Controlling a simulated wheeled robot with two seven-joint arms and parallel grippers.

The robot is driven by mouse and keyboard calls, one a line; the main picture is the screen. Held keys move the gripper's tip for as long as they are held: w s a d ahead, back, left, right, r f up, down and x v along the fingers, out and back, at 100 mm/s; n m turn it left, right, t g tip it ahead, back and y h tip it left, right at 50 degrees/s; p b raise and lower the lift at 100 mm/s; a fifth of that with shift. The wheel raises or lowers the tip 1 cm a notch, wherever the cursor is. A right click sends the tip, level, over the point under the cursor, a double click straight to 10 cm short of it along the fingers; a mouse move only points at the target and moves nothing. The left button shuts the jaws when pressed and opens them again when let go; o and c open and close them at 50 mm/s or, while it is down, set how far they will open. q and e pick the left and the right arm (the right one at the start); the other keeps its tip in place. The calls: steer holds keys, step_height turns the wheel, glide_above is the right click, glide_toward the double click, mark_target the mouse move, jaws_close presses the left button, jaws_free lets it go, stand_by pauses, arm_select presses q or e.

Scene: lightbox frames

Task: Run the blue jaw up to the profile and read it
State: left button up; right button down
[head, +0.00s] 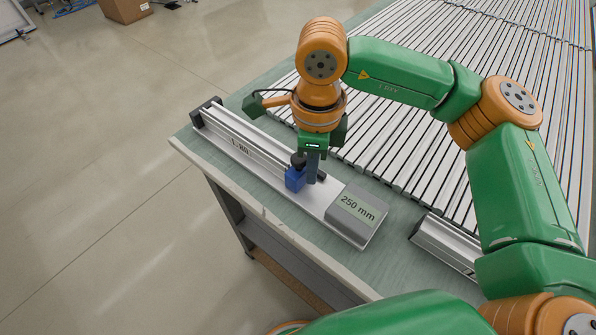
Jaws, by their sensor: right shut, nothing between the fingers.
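A measuring bench (312,208) lies along the table's left edge. Its display (356,207) reads "250 mm". The blue jaw (295,179), with a dark knob on top, sits on it left of the display. A silver profile (258,146) lies along the bench from the black end block (206,110) toward the jaw. My left gripper is out of view.
Many silver profiles (400,128) lie side by side across the table behind my right arm. Another silver piece with a dark end (444,242) lies right of the display. The bare green table top (385,262) shows between them. The table's front-left edge is close to the bench.

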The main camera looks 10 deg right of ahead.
step_height(320, 180, up, 7)
steer(key=p, duration=0.5)
steer(key=shift+s+d, duration=0.15)
